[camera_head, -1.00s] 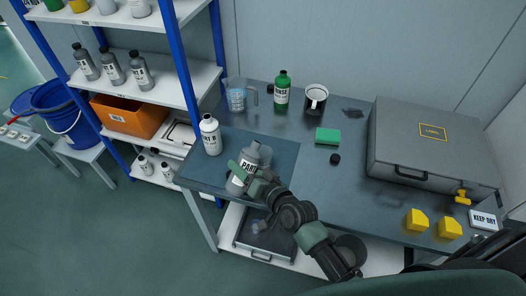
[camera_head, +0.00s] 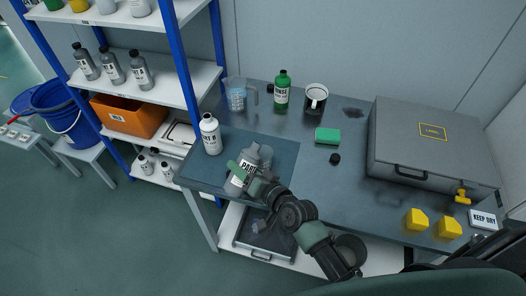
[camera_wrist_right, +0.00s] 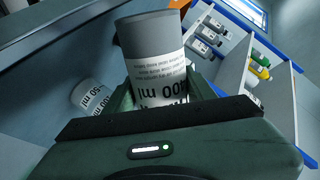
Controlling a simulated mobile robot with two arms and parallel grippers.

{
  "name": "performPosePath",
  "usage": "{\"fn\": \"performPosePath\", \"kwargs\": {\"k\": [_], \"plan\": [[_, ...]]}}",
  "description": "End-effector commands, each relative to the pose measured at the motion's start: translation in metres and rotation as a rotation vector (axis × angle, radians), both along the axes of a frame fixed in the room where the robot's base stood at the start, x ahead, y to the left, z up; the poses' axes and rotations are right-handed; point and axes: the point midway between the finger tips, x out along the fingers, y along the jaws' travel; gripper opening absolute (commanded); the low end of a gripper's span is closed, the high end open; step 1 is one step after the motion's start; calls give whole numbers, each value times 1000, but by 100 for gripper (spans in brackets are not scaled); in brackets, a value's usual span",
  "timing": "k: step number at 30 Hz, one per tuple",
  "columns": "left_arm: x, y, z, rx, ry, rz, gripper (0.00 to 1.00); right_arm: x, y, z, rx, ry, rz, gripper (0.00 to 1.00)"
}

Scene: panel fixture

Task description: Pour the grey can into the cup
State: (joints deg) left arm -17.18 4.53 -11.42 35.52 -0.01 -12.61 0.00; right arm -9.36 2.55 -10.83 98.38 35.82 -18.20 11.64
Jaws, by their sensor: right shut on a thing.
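My right gripper (camera_head: 247,174) is shut on the grey can (camera_head: 242,180), which has a white label, over the dark mat at the table's left. The can also shows large in the right wrist view (camera_wrist_right: 154,65), its label text upside down there. A small greyish shape (camera_head: 266,154) shows just right of the can; it may be a cup, but the can and gripper partly hide it. A pale container marked in ml (camera_wrist_right: 90,96) lies left of the can in the wrist view. A mug (camera_head: 315,98) stands at the back. My left gripper is out of view.
A white bottle (camera_head: 210,134) stands on the mat (camera_head: 200,171). A clear jug (camera_head: 236,96), a green bottle (camera_head: 282,92) and a green sponge (camera_head: 327,136) are farther back. A grey case (camera_head: 420,145) fills the right. A blue-post shelf (camera_head: 160,85) stands left.

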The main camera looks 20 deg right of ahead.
Motion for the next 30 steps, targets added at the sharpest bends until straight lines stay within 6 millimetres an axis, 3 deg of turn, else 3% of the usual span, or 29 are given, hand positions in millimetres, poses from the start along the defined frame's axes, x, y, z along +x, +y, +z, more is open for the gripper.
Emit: {"fn": "performPosePath", "kwargs": {"k": [30], "plan": [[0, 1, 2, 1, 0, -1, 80, -1, 3, 1, 71, 45, -2, 0]]}}
